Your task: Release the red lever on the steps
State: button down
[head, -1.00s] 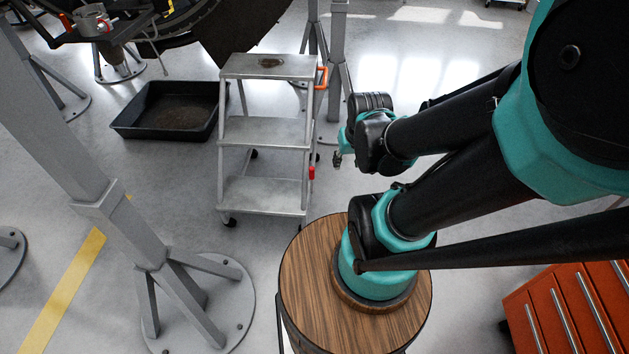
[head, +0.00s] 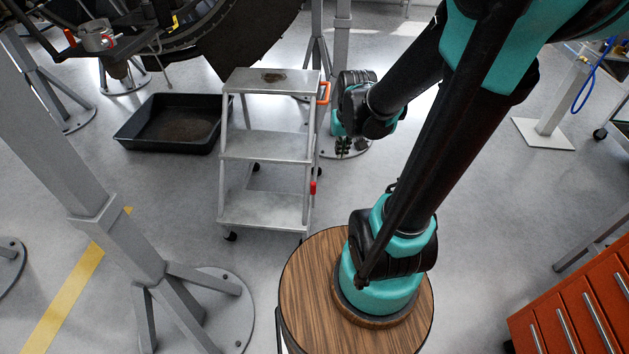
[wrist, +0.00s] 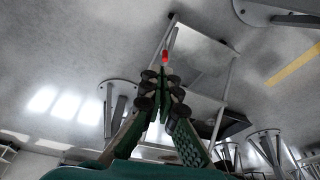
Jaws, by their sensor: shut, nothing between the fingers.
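The grey metal steps (head: 263,146) stand on the floor in the middle of the head view, on small black wheels. The red lever (head: 313,188) is a small piece on the right side of their frame, near the lowest tread. In the wrist view the red lever (wrist: 165,57) shows just beyond my fingertips, apart from them as far as I can tell. My gripper (head: 343,150) hangs to the right of the steps in the head view, above the lever in the picture. In the wrist view my gripper (wrist: 160,80) is shut and empty.
An orange handle (head: 324,93) is on the steps' upper right side. A black tray (head: 135,130) lies left of the steps. Grey stand posts (head: 95,190) rise at left and behind. An orange drawer cabinet (head: 575,315) stands at lower right. Floor right of the steps is partly free.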

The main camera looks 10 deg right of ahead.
jog(key=w+a+f+m+g, duration=0.15)
jog(key=w+f, duration=0.25)
jog(key=w, duration=0.6)
jog(key=w+d+f+g, duration=0.1)
jog(key=w+f+g, duration=0.15)
jog(key=w, duration=0.85)
jog(key=w+a+f+g, duration=0.1)
jog(key=w+f, duration=0.5)
jog(key=f, duration=0.5)
jog(key=w+f+g, duration=0.1)
jog(key=w+f, duration=0.4)
jog(key=f, duration=0.6)
jog(key=shift+w+a+f+m+y, duration=0.3)
jog(key=shift+w+a+f+m, duration=0.05)
jog(key=shift+m, duration=0.1)
jog(key=s+a+f, duration=0.1)
jog(key=s+f, duration=0.5)
jog(key=f, duration=0.3)
jog(key=shift+s+a+f, duration=0.15)
jog(key=shift+a+f, duration=0.15)
